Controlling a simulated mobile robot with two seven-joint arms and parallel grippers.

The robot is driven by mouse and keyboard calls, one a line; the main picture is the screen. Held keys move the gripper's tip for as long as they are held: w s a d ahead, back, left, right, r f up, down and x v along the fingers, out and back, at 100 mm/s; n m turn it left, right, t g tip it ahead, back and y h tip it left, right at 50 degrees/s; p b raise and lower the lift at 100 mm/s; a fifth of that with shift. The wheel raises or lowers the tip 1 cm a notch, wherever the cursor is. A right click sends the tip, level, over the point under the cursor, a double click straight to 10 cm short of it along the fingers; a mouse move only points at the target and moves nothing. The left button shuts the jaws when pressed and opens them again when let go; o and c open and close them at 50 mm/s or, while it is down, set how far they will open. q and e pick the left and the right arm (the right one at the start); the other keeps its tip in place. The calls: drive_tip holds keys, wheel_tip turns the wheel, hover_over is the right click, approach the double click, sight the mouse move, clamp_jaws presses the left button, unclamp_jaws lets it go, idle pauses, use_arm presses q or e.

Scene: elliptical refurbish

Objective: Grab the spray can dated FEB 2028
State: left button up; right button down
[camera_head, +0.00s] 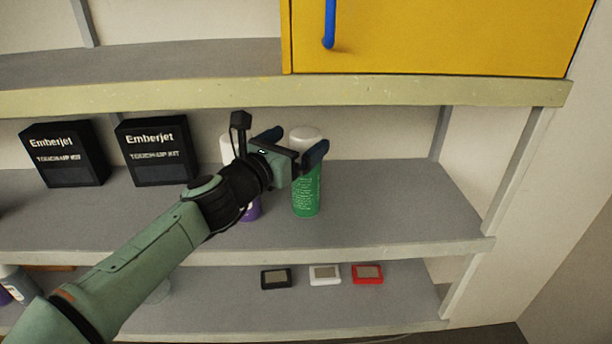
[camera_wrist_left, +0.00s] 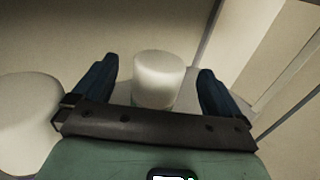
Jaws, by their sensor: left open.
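A green spray can (camera_head: 307,192) with a white cap stands upright on the middle shelf. A purple can (camera_head: 252,211) with a white cap stands to its left, partly hidden behind my left arm. The print on the green can is too small to read, and no date can be made out on either can. My left gripper (camera_head: 294,141) is open at the green can's cap. In the left wrist view the white cap (camera_wrist_left: 158,79) shows between the two blue fingers, apart from both. Another white cap (camera_wrist_left: 28,108) is outside the left finger. My right gripper is not in view.
Two black Emberjet boxes (camera_head: 63,153) (camera_head: 156,151) stand at the left of the middle shelf. The shelf edge (camera_head: 380,239) runs below the cans. Small black, white and red items (camera_head: 324,275) lie on the lower shelf. A yellow cabinet (camera_head: 440,35) hangs above. The shelf right of the green can is clear.

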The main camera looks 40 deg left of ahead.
sight(315, 128)
use_arm(q)
drive_tip(key=w, duration=0.5)
drive_tip(key=shift+w+a, duration=0.3)
drive_tip(key=shift+w, duration=0.1)
drive_tip(key=shift+s, duration=0.1)
drive_tip(key=shift+c, duration=0.7)
drive_tip(key=shift+r, duration=0.1)
clamp_jaws()
